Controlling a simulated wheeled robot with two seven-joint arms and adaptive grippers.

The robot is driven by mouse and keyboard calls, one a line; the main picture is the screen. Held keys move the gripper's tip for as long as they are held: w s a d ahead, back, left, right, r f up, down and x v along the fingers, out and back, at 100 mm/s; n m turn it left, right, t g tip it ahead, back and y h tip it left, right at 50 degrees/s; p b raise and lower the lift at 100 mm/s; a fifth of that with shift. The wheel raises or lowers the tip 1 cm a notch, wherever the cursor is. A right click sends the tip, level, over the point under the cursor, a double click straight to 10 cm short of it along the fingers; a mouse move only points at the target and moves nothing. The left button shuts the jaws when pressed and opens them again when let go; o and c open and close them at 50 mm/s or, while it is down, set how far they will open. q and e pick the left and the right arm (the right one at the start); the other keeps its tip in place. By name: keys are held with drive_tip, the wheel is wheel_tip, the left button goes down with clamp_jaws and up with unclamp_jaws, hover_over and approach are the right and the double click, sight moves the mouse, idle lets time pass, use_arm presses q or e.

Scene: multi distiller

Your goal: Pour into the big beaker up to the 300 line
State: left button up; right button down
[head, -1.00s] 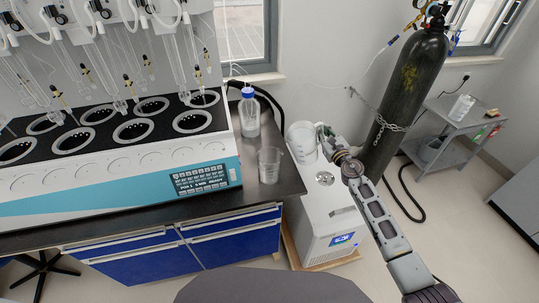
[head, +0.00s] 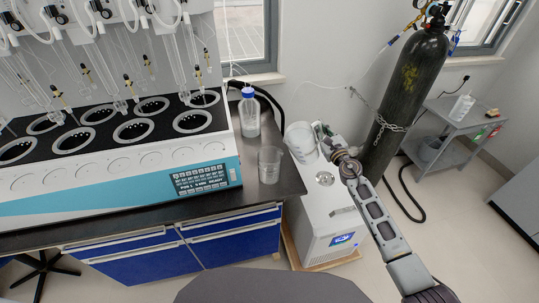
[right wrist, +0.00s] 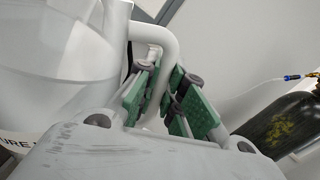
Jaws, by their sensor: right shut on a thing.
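The big clear beaker (head: 270,166) stands upright on the dark counter, near its right end. Its markings and any contents are too small to read. A white translucent pitcher (head: 302,143) is just right of the beaker, near the counter's end, apart from the beaker's mouth. My right gripper (head: 329,143) is shut on the pitcher's handle from the right. In the right wrist view the pitcher (right wrist: 60,50) fills the left side, and its handle (right wrist: 160,38) runs between the green-padded fingers. The pitcher's contents cannot be made out. My left gripper is not in view.
A blue-capped bottle (head: 249,112) stands behind the beaker. The multi distiller (head: 120,150) fills the counter to the left. A white chiller unit (head: 325,225) stands on the floor below the pitcher. A chained gas cylinder (head: 405,85) stands to the right, before a grey cart (head: 455,125).

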drive_tip(key=shift+a+r, duration=0.1)
drive_tip(key=shift+r, duration=0.25)
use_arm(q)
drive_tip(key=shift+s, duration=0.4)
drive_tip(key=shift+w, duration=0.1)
use_arm(e)
drive_tip(key=shift+n, duration=0.3)
drive_tip(key=shift+s+a+r+n, duration=0.25)
drive_tip(key=shift+a+r+n, duration=0.05)
drive_tip(key=shift+a, duration=0.05)
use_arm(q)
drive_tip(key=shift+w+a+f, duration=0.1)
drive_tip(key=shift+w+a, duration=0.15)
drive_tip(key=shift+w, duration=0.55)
use_arm(e)
drive_tip(key=shift+a, duration=0.15)
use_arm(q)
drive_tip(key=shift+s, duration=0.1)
use_arm(e)
drive_tip(key=shift+s+a+r+n, duration=0.1)
drive_tip(key=shift+s+n, duration=0.05)
drive_tip(key=shift+n, duration=0.15)
drive_tip(key=shift+s+a+r, duration=0.15)
drive_tip(key=shift+a, duration=0.05)
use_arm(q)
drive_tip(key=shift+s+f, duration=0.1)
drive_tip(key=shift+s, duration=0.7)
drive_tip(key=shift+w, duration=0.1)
use_arm(e)
drive_tip(key=shift+n, duration=0.3)
